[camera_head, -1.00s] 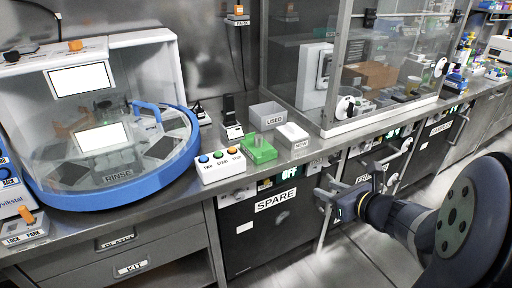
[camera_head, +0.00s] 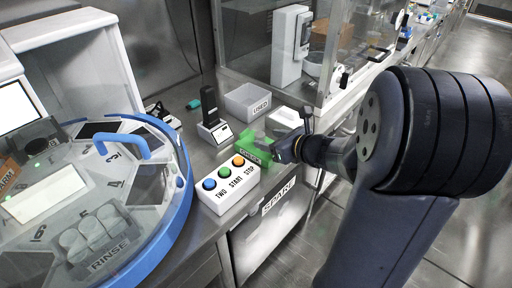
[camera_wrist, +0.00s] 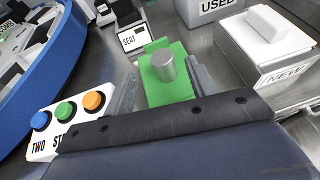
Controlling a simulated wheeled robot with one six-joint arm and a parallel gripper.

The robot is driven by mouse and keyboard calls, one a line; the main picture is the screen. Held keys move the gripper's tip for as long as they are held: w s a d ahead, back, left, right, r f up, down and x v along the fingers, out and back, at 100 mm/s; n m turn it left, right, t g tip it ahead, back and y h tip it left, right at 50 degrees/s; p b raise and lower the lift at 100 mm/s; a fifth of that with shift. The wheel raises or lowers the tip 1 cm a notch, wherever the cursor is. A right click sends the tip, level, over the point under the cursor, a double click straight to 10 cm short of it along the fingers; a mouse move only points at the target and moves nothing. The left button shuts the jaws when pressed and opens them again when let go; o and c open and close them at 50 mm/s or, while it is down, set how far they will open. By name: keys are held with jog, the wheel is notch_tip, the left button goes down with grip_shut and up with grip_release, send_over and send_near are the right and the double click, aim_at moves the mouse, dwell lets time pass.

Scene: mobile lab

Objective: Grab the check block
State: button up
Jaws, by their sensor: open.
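The check block is a green block (camera_head: 254,155) on the steel bench, right of the button box, with dark lettering on its front that is too small to read surely. In the wrist view the green block (camera_wrist: 158,92) carries an upright grey metal cylinder (camera_wrist: 166,68). My gripper (camera_head: 279,149) is at the block's right side in the head view. In the wrist view the open fingers of my gripper (camera_wrist: 163,82) show on either side of the block. I cannot tell whether they touch it.
A white box with TWO, START and STOP buttons (camera_head: 228,187) stands close by. A small SEAT device (camera_head: 214,128), a grey USED bin (camera_head: 248,101) and a white NEW box (camera_wrist: 262,55) are around the block. The blue-rimmed rinse machine (camera_head: 184,190) fills the left.

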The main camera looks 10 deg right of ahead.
aim_at(264, 137)
jog(key=x, duration=0.5)
jog(key=shift+w+f+b, duration=0.25)
jog(key=shift+w+b, duration=0.05)
jog(key=shift+b, duration=0.05)
grip_shut()
dwell(0.3)
